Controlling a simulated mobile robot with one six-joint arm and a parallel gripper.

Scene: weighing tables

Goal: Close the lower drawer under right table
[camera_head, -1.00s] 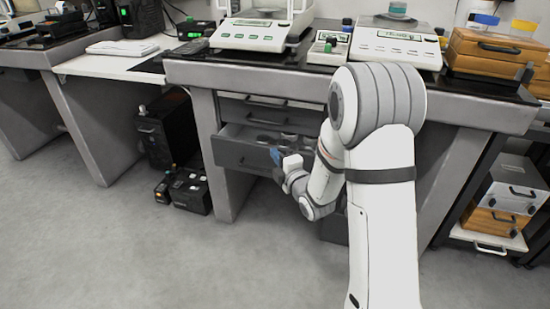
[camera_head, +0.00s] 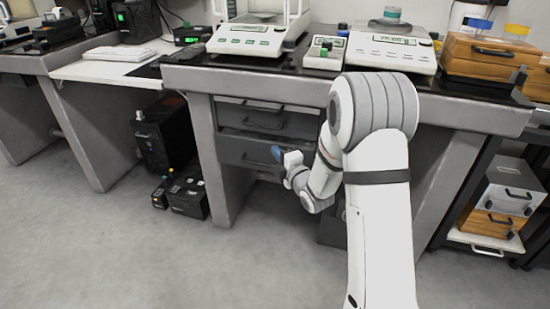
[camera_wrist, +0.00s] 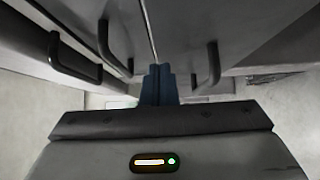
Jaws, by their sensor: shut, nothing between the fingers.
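The right table (camera_head: 200,82) has a stack of grey drawers beneath it. The lower drawer (camera_head: 235,150) has a grey front with a dark handle, and its inside no longer shows. It looks about level with the drawers above, though a small gap cannot be ruled out. My gripper (camera_head: 278,153) is at the right part of this drawer's front, with its blue fingers shut and empty. In the wrist view the shut blue fingers (camera_wrist: 158,84) point at grey fronts with dark handles. Whether the fingertips touch the front cannot be told.
Upper drawers (camera_head: 266,121) are shut above. A table leg (camera_head: 211,165) stands left of the stack, and a black computer case (camera_head: 162,130) is beyond it. A cart with small drawer boxes (camera_head: 510,186) stands at the right. The floor (camera_head: 120,240) in front is clear.

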